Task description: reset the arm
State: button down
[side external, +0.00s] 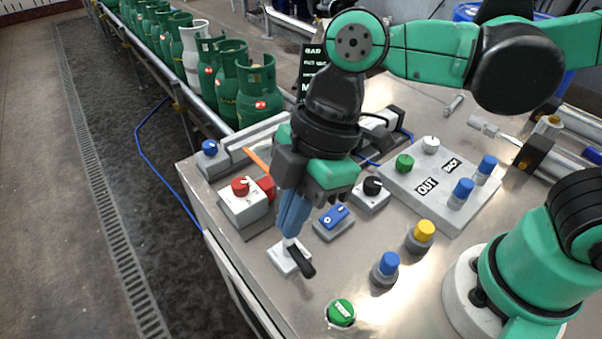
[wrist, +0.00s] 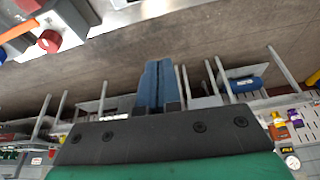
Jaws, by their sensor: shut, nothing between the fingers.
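My gripper (side external: 290,222) is shut and empty, pointing down over the front part of the steel worktop (side external: 240,243) in the side external view. Its blue fingers are pressed together, and they also show in the wrist view (wrist: 157,85). The fingertips are just above or beside a white base with a black lever (side external: 299,262). I cannot tell whether they touch it. My arm is bent over the worktop, with its base at the lower right.
A red-knob box (side external: 241,197), a blue switch (side external: 335,217) and a black-knob box (side external: 372,190) stand close around my gripper. Blue (side external: 385,268), yellow (side external: 421,236) and green (side external: 341,312) buttons stand to the right. Green gas cylinders (side external: 258,92) line the conveyor behind.

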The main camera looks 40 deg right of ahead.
jog(key=shift+r, duration=0.2)
jog(key=shift+d, duration=0.1)
jog(key=w+d+m+t+h, duration=0.2)
jog(key=d+m+t, duration=0.1)
jog(key=d+m, duration=0.5)
jog(key=w+d+m+t+h, duration=0.2)
jog(key=w+d+m+t, duration=0.1)
jog(key=d+m, duration=0.6)
jog(key=shift+w+d+t, duration=0.25)
jog(key=shift+d+t, duration=0.15)
jog(key=shift+d, duration=0.5)
jog(key=shift+f, duration=0.1)
